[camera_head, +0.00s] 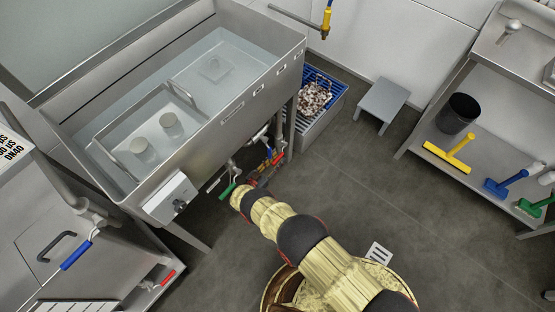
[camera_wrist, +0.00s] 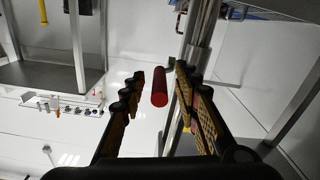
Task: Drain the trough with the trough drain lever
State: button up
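The steel trough (camera_head: 225,115) stands at upper left in the head view and holds clear water with submerged fittings. Under its right end are pipes and valve levers, including a green-handled lever (camera_head: 228,190) and red handles (camera_head: 279,159). I cannot tell from any label which is the drain lever. My gripper (camera_wrist: 160,74) is open in the wrist view. A red cylindrical handle (camera_wrist: 159,92) lies end-on between its two fingers, with a gap visible on the left; contact on the right is unclear. In the head view my gripper is hard to make out among the pipes.
A grey stool (camera_head: 383,103) is nearby. At left is a steel unit with a blue-handled lever (camera_head: 76,255). A steel shelf (camera_head: 425,160) stands right. The middle floor is clear.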

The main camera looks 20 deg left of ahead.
jog(key=shift+w+d, duration=0.2)
jog(key=shift+w, duration=0.2)
jog(key=shift+c, duration=0.2)
jog(key=c, duration=0.8)
jog(key=shift+a, duration=0.1)
